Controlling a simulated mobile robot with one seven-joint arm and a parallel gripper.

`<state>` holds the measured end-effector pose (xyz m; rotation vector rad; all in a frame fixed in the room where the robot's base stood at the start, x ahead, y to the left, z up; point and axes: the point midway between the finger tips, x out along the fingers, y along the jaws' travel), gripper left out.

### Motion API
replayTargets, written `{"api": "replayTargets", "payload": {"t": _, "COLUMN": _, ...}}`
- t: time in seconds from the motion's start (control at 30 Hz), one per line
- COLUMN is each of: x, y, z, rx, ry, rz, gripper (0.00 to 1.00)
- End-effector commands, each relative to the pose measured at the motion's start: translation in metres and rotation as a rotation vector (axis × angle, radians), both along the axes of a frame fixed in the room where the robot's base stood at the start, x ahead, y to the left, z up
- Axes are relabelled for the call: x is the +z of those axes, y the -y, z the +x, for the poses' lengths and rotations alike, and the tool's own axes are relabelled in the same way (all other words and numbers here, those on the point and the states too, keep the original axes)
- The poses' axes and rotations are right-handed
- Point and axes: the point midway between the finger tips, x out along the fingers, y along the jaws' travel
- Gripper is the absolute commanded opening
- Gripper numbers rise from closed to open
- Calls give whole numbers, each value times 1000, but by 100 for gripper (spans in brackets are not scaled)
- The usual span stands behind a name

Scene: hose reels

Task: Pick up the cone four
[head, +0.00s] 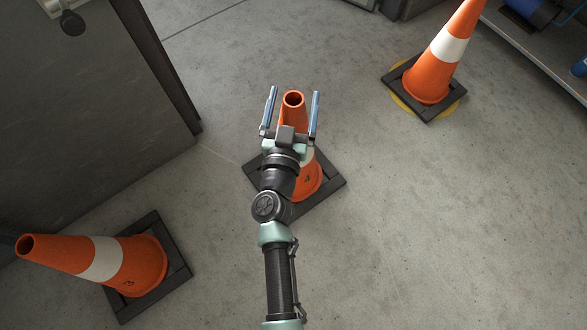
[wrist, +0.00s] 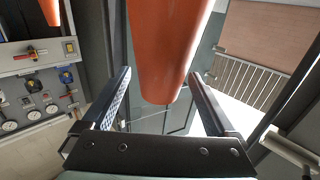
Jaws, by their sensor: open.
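An orange cone with a white band and black base (head: 315,172) stands upright on the floor at the middle of the head view, partly hidden by my arm. Its top also shows in the wrist view (wrist: 170,50), between my fingers. My gripper (head: 295,91) is open, with one finger on each side of the cone's top and gaps visible on both sides. A second cone (head: 135,267) is at the lower left, and a third (head: 430,77) is at the upper right. Marks on the left and middle cones are too small to read surely.
A dark grey cabinet or wall (head: 85,130) fills the upper left. A yellow disc (head: 457,108) lies under the right cone. A shelf edge (head: 540,55) runs along the upper right. The lower right floor is clear. A gauge panel (wrist: 35,85) shows in the wrist view.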

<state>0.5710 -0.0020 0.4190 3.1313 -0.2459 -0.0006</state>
Motion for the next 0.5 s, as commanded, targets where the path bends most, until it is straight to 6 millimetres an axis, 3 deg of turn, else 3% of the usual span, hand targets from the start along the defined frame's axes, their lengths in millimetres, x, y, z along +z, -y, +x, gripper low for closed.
{"api": "replayTargets", "payload": {"t": 0.07, "x": 0, "y": 0, "z": 0, "rx": 0, "ry": 0, "rz": 0, "gripper": 93}}
{"api": "replayTargets", "payload": {"t": 0.5, "x": 0, "y": 0, "z": 0, "rx": 0, "ry": 0, "rz": 1, "gripper": 15}}
